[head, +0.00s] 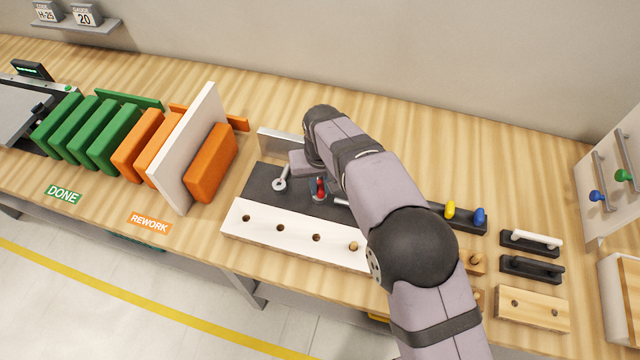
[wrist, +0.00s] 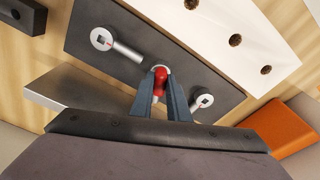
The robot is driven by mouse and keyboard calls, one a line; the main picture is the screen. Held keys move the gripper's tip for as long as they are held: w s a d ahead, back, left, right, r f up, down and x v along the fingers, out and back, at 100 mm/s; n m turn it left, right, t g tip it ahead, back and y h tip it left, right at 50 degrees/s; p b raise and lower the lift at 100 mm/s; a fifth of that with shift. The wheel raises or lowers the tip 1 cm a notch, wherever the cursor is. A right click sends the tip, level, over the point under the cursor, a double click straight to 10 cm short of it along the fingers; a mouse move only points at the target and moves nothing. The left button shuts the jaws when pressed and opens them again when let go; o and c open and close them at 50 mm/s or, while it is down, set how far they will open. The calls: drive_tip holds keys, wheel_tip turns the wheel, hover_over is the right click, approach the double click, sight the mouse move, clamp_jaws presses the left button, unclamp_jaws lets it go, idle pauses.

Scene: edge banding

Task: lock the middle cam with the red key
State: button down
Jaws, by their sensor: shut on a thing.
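My gripper (wrist: 160,92) is shut on the red key (wrist: 160,80), which also shows in the head view (head: 321,187). The key stands between the fingertips over the middle of the dark plate (head: 262,189). The middle cam is hidden under the key and fingers, so I cannot tell whether the key is seated in it. One outer cam (head: 280,184) shows at the plate's left end; it also shows in the wrist view (wrist: 203,100). The other outer cam (wrist: 103,38) has a silver lever pointing toward the middle; my arm mostly covers it in the head view.
A white panel (head: 262,229) with several holes lies along the plate's front edge. A metal strip (head: 281,142) stands behind. Yellow (head: 450,209) and blue (head: 479,215) keys sit right of my arm. Orange (head: 211,163) and green panels stand left. The table behind is clear.

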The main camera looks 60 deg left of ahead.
drive_tip(key=n, duration=0.3)
drive_tip(key=shift+w, duration=0.15)
drive_tip(key=shift+n, duration=0.8)
drive_tip(key=n, duration=0.2)
drive_tip(key=shift+w+a+n+g, duration=0.1)
drive_tip(key=shift+n+g, duration=0.2)
drive_tip(key=shift+g, duration=0.1)
drive_tip(key=shift+n, duration=1.1)
drive_tip(key=n, duration=0.4)
drive_tip(key=shift+w+a+n+g+h+p, duration=0.1)
drive_tip(key=shift+n+g+h+p, duration=0.2)
drive_tip(key=shift+n, duration=0.1)
drive_tip(key=shift+r, duration=0.2)
